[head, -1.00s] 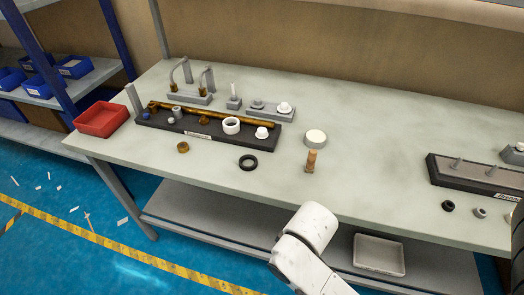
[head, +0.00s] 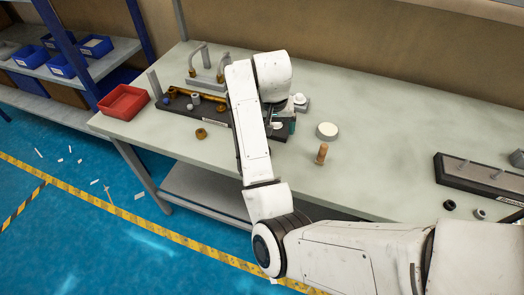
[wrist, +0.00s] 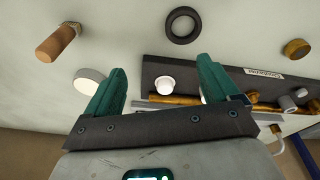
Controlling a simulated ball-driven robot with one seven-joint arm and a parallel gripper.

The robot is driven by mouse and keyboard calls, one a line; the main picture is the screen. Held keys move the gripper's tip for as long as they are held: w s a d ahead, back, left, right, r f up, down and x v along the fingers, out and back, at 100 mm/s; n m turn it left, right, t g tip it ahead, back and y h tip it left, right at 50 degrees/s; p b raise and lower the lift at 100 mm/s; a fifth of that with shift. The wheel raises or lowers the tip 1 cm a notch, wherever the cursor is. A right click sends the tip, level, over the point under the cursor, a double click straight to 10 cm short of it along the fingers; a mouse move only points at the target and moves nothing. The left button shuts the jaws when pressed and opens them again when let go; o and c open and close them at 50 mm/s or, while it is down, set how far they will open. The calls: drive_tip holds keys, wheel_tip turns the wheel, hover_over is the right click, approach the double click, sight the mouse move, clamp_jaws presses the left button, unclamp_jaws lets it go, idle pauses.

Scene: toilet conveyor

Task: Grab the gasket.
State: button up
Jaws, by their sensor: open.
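The gasket, a black rubber ring (wrist: 183,25), lies flat on the table in the wrist view, beyond the fingertips and apart from them. The arm hides it in the head view. My gripper (wrist: 162,78) has its two teal fingers spread wide, with nothing gripped between them. In the head view my gripper (head: 290,124) is mostly hidden behind the arm, over the right part of the dark fixture board.
The dark board (wrist: 222,86) carries a brass pipe (wrist: 175,99) and a white knob (wrist: 164,82). A wooden-handled piece (head: 321,154), a white-topped disc (head: 327,131) and a brass nut (head: 201,133) stand nearby. A red bin (head: 123,102) sits at the left.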

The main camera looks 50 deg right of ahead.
drive_tip(key=f, duration=0.1)
drive_tip(key=w+a+f+m+y, duration=0.1)
drive_tip(key=w+a+f+y, duration=0.1)
drive_tip(key=shift+w+a+f+g, duration=0.15)
drive_tip(key=shift+w+f+g, duration=0.1)
drive_tip(key=shift+f+g, duration=0.15)
drive_tip(key=shift+w+f+p, duration=0.15)
drive_tip(key=shift+f+p, duration=0.3)
drive_tip(key=shift+f, duration=2.25)
drive_tip(key=c, duration=1.1)
drive_tip(key=shift+r, duration=0.1)
